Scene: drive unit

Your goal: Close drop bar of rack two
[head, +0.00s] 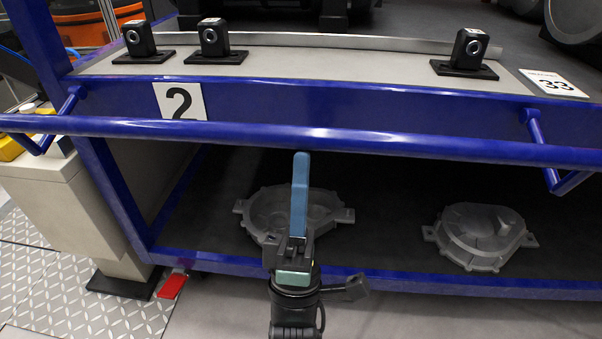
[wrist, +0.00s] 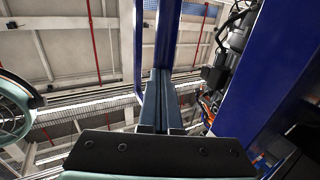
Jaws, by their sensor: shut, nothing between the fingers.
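The drop bar (head: 420,143) is a long blue tube running across the front of rack two, just below the number 2 plate (head: 180,101). Short bent blue arms at the left (head: 72,100) and right (head: 535,127) join it to the rack beam. My gripper (head: 301,156) points up under the middle of the bar, fingers shut and empty. Its tips appear at or just below the bar's lower edge; I cannot tell if they touch. In the wrist view the shut fingers (wrist: 160,75) point toward a blue tube (wrist: 155,30), likely the bar.
Two grey metal housings, one behind my gripper (head: 268,215) and one at right (head: 480,235), lie on the lower shelf. Black blocks (head: 468,52) stand on the upper ledge. A beige cabinet (head: 70,205) stands at left. A blue rack beam (wrist: 265,70) fills the wrist view's right.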

